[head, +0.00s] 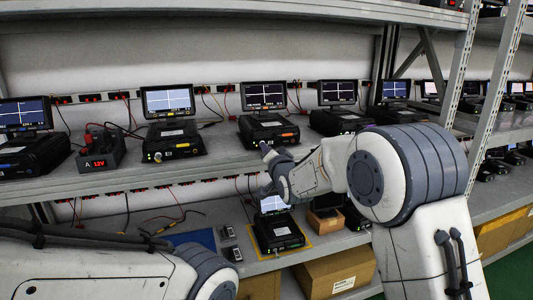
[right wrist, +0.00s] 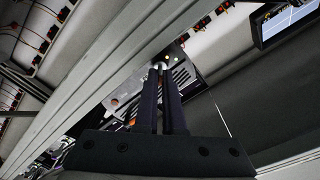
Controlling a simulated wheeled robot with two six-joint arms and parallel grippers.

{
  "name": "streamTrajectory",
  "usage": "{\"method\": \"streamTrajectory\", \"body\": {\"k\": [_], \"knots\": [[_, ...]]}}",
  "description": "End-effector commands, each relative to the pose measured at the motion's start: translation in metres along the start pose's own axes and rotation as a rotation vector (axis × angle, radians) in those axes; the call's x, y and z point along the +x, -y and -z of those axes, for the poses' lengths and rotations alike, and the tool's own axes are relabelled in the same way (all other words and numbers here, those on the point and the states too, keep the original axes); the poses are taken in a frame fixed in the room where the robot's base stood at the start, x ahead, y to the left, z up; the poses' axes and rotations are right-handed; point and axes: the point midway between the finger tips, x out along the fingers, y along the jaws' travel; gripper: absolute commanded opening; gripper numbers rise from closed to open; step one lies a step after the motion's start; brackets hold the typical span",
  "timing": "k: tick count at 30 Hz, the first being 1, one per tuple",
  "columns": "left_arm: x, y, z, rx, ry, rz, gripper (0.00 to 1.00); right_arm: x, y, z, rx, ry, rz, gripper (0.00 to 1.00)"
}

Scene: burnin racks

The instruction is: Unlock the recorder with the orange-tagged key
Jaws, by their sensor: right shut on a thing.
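My right gripper (head: 266,150) reaches up to the front edge of the upper shelf, just in front of a black recorder (head: 268,131) with an orange label and a lit monitor behind it. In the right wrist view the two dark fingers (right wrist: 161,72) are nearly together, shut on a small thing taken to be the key. The key itself is mostly hidden, and its tag cannot be made out clearly. The fingertips are close to the front of a slotted black recorder (right wrist: 182,74); contact cannot be told. My left arm lies at the lower left, its gripper out of view.
More recorders with monitors stand along the upper shelf (head: 105,180), one to the left (head: 172,138) and one to the right (head: 338,121). A power unit (head: 100,148) reads 12V. Another recorder (head: 277,232) sits on a yellow-edged mat below, above cardboard boxes (head: 335,272).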

Motion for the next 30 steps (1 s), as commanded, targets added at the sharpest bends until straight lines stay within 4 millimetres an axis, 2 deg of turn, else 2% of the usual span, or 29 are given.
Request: {"method": "streamTrajectory", "body": {"k": [13, 14, 15, 30], "knots": [[0.0006, 0.0, 0.0, 0.0, 0.0, 0.0, 0.5, 0.0002, 0.0012, 0.0003, 0.009, -0.001, 0.002, 0.0], [0.0006, 0.0, 0.0, 0.0, 0.0, 0.0, 0.5, 0.0002, 0.0011, 0.0003, 0.009, -0.001, 0.002, 0.18], [0.0006, 0.0, 0.0, 0.0, 0.0, 0.0, 0.5, 0.0002, 0.0011, 0.0003, 0.009, -0.001, 0.002, 0.19], [0.0013, 0.0001, -0.0001, 0.0, 0.0, 0.0, 0.5, -0.0013, -0.0001, 0.0001, 0.008, 0.0, 0.0, 0.19]]}}
